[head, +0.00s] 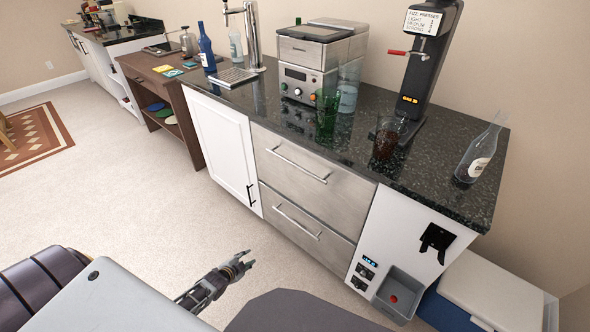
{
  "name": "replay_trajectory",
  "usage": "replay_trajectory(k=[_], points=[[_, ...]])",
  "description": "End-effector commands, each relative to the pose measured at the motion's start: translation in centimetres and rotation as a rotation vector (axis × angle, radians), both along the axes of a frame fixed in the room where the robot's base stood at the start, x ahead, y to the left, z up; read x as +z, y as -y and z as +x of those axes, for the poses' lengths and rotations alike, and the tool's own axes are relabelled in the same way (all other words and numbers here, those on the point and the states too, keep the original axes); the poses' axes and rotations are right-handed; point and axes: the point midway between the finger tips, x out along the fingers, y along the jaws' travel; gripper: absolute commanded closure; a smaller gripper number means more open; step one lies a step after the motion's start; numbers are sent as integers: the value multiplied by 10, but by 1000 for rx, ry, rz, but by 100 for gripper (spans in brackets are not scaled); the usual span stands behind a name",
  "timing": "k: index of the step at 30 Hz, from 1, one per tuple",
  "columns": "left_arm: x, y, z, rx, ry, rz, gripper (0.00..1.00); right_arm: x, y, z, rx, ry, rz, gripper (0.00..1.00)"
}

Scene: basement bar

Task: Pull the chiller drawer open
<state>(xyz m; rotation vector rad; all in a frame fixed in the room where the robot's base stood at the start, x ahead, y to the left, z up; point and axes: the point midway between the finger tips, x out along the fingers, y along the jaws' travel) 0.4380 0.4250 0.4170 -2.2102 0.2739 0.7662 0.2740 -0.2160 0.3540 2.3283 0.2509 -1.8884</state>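Two brushed-steel drawer fronts sit one above the other under the dark stone counter. The upper drawer (310,190) has a long bar handle (297,166), and the lower drawer (305,236) has a similar handle (296,221). Both look shut, flush with the cabinet; no label shows which is the chiller drawer. My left gripper (251,258) is low in front of the lower drawer, over the carpet, apart from both handles. Its fingers point right and look slightly parted, with nothing between them. My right gripper is not in view.
A white cabinet door (222,150) adjoins the drawers on the left. A white panel (403,235) with a grey bin (400,292) adjoins them on the right. Carpet in front is clear.

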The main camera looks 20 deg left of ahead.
Motion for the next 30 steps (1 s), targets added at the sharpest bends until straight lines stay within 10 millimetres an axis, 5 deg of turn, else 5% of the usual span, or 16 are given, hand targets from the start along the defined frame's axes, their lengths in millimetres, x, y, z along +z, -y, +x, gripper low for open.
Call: replay_trajectory(k=[15,30], points=[[117,-5,97,-205,352,232,67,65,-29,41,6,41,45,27],[246,27,140,-374,696,478,67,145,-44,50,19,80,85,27]])
